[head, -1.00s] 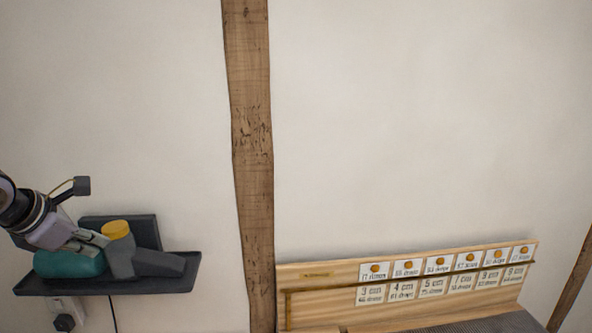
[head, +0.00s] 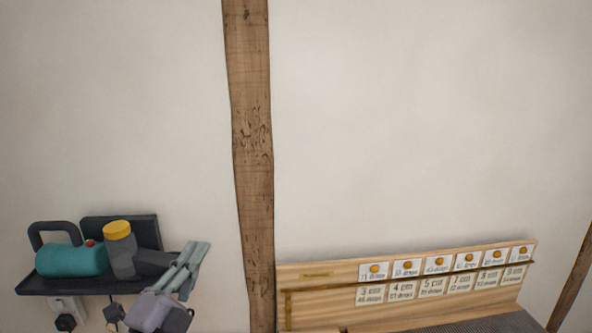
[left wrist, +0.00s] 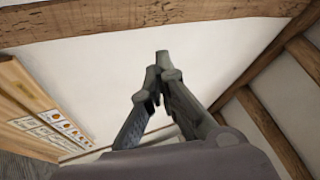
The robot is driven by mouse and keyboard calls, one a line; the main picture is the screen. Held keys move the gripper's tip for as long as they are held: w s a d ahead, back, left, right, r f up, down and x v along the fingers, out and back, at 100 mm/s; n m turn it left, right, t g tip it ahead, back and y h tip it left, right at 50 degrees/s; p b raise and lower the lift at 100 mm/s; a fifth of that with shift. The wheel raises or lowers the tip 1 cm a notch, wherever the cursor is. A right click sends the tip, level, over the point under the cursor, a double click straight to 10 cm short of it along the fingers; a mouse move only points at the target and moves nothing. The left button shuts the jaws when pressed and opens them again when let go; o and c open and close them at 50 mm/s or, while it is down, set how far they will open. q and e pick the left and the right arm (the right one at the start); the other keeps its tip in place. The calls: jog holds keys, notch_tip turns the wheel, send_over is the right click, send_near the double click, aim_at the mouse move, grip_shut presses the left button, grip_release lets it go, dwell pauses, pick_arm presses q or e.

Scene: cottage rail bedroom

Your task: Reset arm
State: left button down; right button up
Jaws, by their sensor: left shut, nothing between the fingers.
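My left gripper (head: 197,252) is at the lower left of the head view, its fingers pointing up and slightly right. It is shut with nothing held. Its fingers overlap the right end of the dark wall shelf (head: 60,285) in the picture; whether they touch it I cannot tell. In the left wrist view the two fingers (left wrist: 163,68) come together at the tips against the white wall. My right gripper is not in view.
On the shelf are a teal object with a dark handle (head: 70,262) and a grey tool with a yellow cap (head: 120,255). A wooden post (head: 250,150) runs up the wall. A wooden board with cards (head: 325,295) stands at the lower right. The upper wall is clear.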

pick_arm(q)
jog(key=s+a+f+n+g+y, duration=0.25)
jog(key=f+n, duration=0.25)
jog(key=f, duration=0.3)
jog(key=s+a+f+n+g+y, duration=0.2)
jog(key=s+f+n+g+y, duration=0.15)
jog(key=f, duration=0.45)
jog(key=s+a+f+n+g+y, duration=0.2)
jog(key=a+f+n+g+y, duration=0.1)
jog(key=f+n, duration=0.3)
jog(key=s+d+f+n+g+h, duration=0.1)
jog(key=s+d+f+g, duration=0.1)
jog(key=s+f+g, duration=0.6)
jog(key=s+d+f+n+g+h, duration=0.1)
jog(key=s+d+f+n, duration=0.1)
jog(key=s+f, duration=0.65)
jog(key=s+f+g+b, duration=0.1)
jog(key=s+f+b, duration=0.25)
jog(key=f, duration=2.25)
jog(key=s+a+f+g+b, duration=0.1)
jog(key=s+a+f+b, duration=0.1)
jog(key=s+f, duration=1.5)
notch_tip(320, 180, down, 3)
jog(key=shift+s+a+m+g+b, duration=0.3)
jog(key=shift+s+a+m, duration=0.05)
jog(key=shift+s+m, duration=0.1)
